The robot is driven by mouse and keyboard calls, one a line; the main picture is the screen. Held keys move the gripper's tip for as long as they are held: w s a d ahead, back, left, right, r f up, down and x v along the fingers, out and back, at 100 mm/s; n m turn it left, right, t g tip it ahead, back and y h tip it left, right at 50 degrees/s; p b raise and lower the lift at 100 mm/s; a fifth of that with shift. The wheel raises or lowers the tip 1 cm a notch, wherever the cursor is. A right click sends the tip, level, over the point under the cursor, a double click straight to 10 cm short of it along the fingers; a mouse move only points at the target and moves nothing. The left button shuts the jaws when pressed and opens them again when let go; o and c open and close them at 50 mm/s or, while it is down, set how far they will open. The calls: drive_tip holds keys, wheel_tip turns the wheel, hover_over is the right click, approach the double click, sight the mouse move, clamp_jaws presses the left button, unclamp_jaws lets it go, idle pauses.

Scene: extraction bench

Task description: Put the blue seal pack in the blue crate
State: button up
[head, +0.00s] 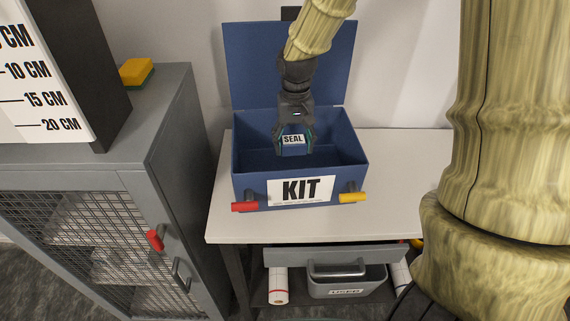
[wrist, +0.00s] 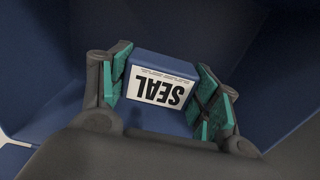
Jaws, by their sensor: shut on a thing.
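The blue seal pack (head: 293,149) with its white SEAL label is held in my gripper (head: 293,140). In the wrist view the pack (wrist: 160,88) sits between the two teal finger pads of my gripper (wrist: 165,95). The blue crate (head: 252,189), marked KIT, stands on the white bench with its lid (head: 250,62) raised at the back. My gripper reaches down into the crate's opening, and blue walls surround the pack in the wrist view. Whether the pack touches the crate floor cannot be told.
The crate has a red latch (head: 245,207) and a yellow latch (head: 352,198) in front. The white bench (head: 400,160) is clear to its right. A grey mesh cabinet (head: 165,130) with a yellow-green sponge (head: 136,72) stands at left. A grey bin (head: 346,282) is below.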

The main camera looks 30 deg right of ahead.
sight(299, 153)
drive_tip(key=shift+s+f, duration=0.8)
drive_tip(key=shift+s, duration=0.25)
drive_tip(key=shift+s+f, duration=0.15)
drive_tip(key=shift+f, duration=0.15)
drive_tip(key=w+f, duration=0.2)
drive_tip(key=w, duration=0.1)
drive_tip(key=shift+f+p, duration=0.35)
drive_tip(key=shift+f, duration=0.05)
drive_tip(key=shift+s+f, duration=0.7)
drive_tip(key=shift+s, duration=0.2)
drive_tip(key=shift+w+f+p, duration=0.2)
drive_tip(key=shift+f, duration=0.3)
drive_tip(key=shift+w+f+p, duration=0.15)
drive_tip(key=shift+f, duration=0.3)
drive_tip(key=shift+w+f, duration=0.2)
drive_tip(key=shift+c, duration=0.5)
drive_tip(key=shift+s+r, duration=0.2)
drive_tip(key=shift+s, duration=0.15)
drive_tip(key=shift+f, duration=0.15)
drive_tip(key=o, duration=1.2)
drive_tip(key=shift+w, duration=0.2)
drive_tip(key=shift+o, duration=0.2)
drive_tip(key=shift+s, duration=0.15)
